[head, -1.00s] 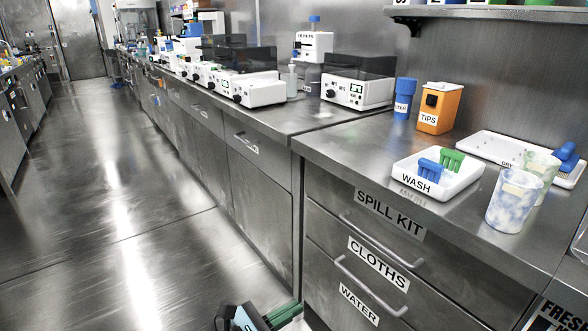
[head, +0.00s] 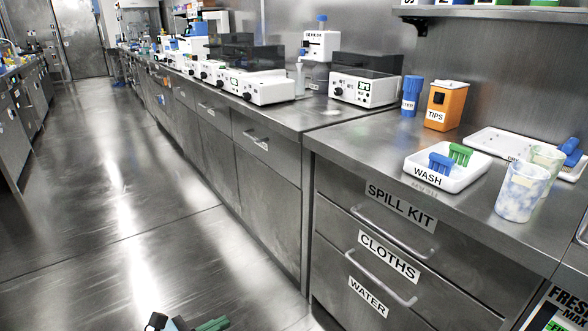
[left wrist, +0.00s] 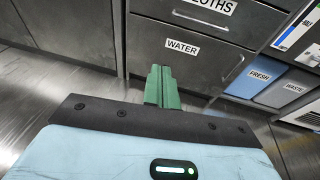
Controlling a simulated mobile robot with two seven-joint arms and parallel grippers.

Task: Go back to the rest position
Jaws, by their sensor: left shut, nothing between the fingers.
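My left gripper (head: 213,324) shows at the bottom edge of the head view, low over the floor and left of the drawers. Its green fingers are together with nothing between them. In the left wrist view the closed green fingers (left wrist: 161,87) point toward the drawer labelled WATER (left wrist: 190,55), apart from it as far as I can tell. My right gripper is not in view.
A steel counter (head: 330,150) holds a WASH tray (head: 455,183) with blue and green items, an orange TIPS box (head: 446,105) and two marbled cups (head: 522,192). Drawer handles (head: 380,277) stick out on its front. The floor (head: 90,220) at left is clear.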

